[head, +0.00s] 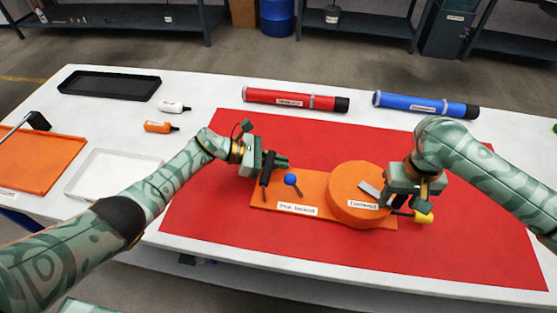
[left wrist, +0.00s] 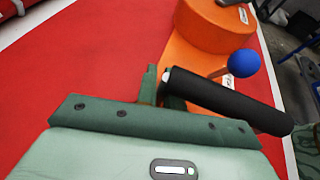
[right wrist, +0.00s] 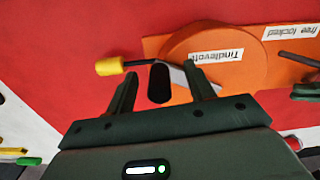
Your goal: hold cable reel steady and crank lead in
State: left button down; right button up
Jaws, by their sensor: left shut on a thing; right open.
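The orange cable reel lies on the red mat: a round drum (head: 352,190) on a flat orange base (head: 262,199). My left gripper (head: 271,163) is shut on the black bar handle (left wrist: 225,100) at the base's left end. A blue-knobbed lever (head: 290,179) stands beside that handle, near the "free locked" label. A grey crank arm (right wrist: 182,76) lies across the drum top. Its black grip (right wrist: 159,85) sits between the fingers of my open right gripper (right wrist: 162,70). The lead's yellow end (right wrist: 108,66) sticks out past the drum's edge. My right gripper hides part of the drum in the head view.
A red tube (head: 292,98) and a blue tube (head: 425,105) lie behind the mat. An orange tray (head: 42,160), a white tray (head: 112,172), a black tray (head: 108,84) and two small bottles (head: 158,127) are at left. The mat's front is clear.

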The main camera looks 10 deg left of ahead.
jog(key=shift+s+f, duration=0.15)
jog(key=shift+f, duration=0.1)
